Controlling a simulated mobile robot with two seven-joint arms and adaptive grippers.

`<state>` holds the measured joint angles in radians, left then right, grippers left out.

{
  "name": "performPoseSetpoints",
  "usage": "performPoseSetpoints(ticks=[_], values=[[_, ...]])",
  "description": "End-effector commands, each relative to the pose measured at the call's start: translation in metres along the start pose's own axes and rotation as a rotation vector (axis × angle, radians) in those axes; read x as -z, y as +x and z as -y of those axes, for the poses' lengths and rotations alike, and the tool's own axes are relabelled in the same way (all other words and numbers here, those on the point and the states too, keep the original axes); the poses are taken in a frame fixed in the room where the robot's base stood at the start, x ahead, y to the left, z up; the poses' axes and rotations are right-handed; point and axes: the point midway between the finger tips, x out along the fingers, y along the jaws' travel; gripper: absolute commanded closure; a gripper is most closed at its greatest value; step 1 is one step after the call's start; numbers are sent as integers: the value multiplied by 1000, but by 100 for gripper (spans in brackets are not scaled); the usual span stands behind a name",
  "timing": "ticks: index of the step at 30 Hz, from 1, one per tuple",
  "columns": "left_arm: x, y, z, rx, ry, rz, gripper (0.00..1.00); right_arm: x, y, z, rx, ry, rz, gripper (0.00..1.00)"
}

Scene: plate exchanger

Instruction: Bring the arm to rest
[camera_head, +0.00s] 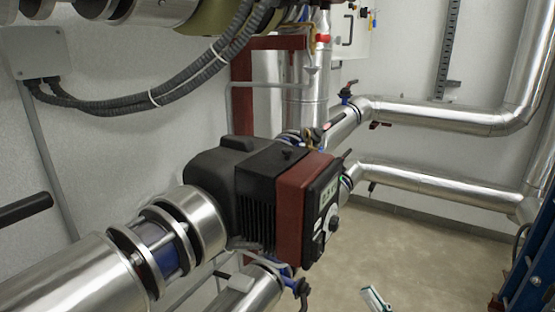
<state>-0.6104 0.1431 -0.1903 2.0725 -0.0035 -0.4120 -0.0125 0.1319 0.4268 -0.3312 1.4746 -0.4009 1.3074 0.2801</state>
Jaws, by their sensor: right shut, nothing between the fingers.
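Only the tip of my right gripper (375,299) shows, at the bottom edge of the head view, right of centre. It is small, pale and dark-edged, shut and empty, over the bare floor. It appears apart from the pump and pipes. The rest of my right arm is out of frame below. My left gripper is not in view.
A red and black pump (305,205) sits on a thick silver pipe (75,280) at centre. Silver pipes (440,116) run along the back wall. A blue frame (528,265) stands at the right edge. Floor (420,255) between is clear.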

Motion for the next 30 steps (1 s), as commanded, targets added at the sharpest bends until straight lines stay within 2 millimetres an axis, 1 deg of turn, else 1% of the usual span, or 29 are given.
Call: performPoseSetpoints(ticks=[1,3,5,8,11,14,15,17,18,21,24,27,30], values=[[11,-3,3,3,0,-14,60,-6,1,7,-48,-25,42,100],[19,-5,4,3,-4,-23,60,-21,-5,13,-123,-67,127,100],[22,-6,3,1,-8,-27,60,-34,-14,18,-185,-98,207,100],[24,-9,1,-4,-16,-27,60,-55,-34,27,-283,-142,350,100],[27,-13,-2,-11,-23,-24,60,-74,-60,39,-369,-175,508,100],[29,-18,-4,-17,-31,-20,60,-89,-92,54,-442,-196,677,100],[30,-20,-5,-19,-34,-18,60,-93,-107,61,-467,-203,749,100],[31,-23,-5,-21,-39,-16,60,-99,-130,74,-500,-206,856,100],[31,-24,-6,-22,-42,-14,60,-101,-145,84,-516,-208,928,100],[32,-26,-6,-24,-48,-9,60,-103,-182,107,-546,-202,1092,100],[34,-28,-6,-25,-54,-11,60,-102,-211,128,-558,-192,1222,100],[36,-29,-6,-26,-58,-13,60,-100,-230,142,-559,-184,1307,100],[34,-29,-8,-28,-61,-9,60,-99,-240,149,-559,-179,1349,100]])
